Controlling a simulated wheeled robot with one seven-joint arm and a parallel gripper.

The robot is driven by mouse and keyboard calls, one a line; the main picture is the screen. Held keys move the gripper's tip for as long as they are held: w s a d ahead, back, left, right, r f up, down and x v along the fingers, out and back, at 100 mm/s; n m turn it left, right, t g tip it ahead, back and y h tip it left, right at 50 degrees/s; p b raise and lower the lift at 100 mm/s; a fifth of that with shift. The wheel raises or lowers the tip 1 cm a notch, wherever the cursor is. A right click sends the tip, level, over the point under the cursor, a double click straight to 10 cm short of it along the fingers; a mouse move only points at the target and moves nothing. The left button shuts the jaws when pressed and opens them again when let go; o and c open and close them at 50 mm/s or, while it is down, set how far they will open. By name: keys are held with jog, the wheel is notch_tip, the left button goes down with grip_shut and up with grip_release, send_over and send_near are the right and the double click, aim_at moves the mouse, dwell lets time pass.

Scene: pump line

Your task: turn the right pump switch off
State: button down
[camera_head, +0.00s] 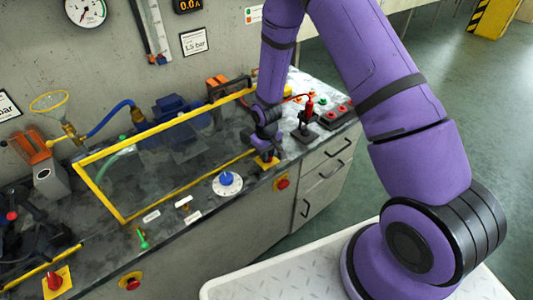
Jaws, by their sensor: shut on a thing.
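The right pump switch (267,159) is a red knob on a yellow square plate, on the bench top just right of the yellow-framed clear guard. My gripper (267,151) points down onto it from above and is shut on it. A similar red switch on a yellow plate, the left pump switch (55,282), is at the lower left of the bench.
The yellow-framed guard (150,150) stands close left of my gripper. A white dial with a blue knob (227,180) is in front. A red-handled lever (309,107) stands to the right. Red buttons on yellow (283,183) sit on the bench front. Open floor (440,75) lies right.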

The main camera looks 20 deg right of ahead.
jog(key=c, duration=1.1)
grip_release()
jog(key=shift+r, duration=0.1)
notch_tip(320, 180, up, 11)
jog(key=shift+f, duration=0.15)
